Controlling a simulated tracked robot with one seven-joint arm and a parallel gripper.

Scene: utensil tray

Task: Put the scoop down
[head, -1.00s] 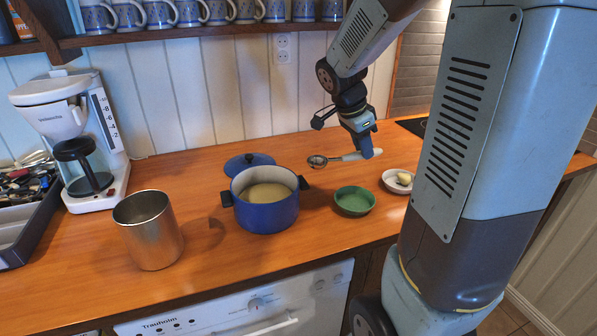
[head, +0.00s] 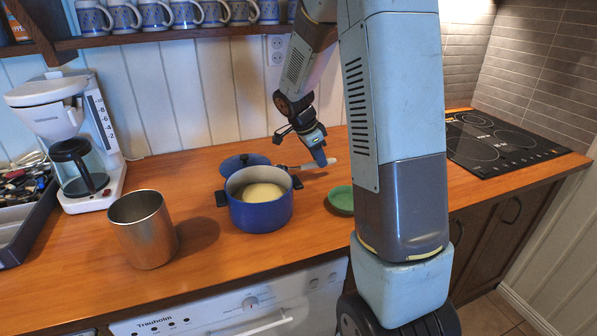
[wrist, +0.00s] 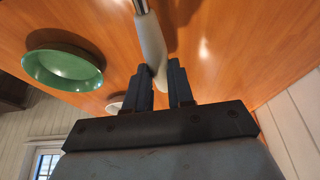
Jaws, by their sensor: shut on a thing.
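The scoop has a pale grey-white handle (wrist: 151,45) and a metal end. My gripper (wrist: 164,80) is shut on the handle, with one dark finger on each side. In the head view my gripper (head: 321,161) is behind and right of the blue pot (head: 262,214). The scoop's handle tip (head: 330,161) sticks out to its right, and the metal end points left, behind the pot's right handle. The scoop is low over the wooden counter; I cannot tell whether it touches it.
The pot lid (head: 240,161) lies behind the pot. A green bowl (head: 342,198) is right of the pot, partly behind my arm. A steel canister (head: 143,230) and coffee maker (head: 70,140) stand left. The hob (head: 500,142) is far right. A pale dish (wrist: 115,103) shows in the wrist view.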

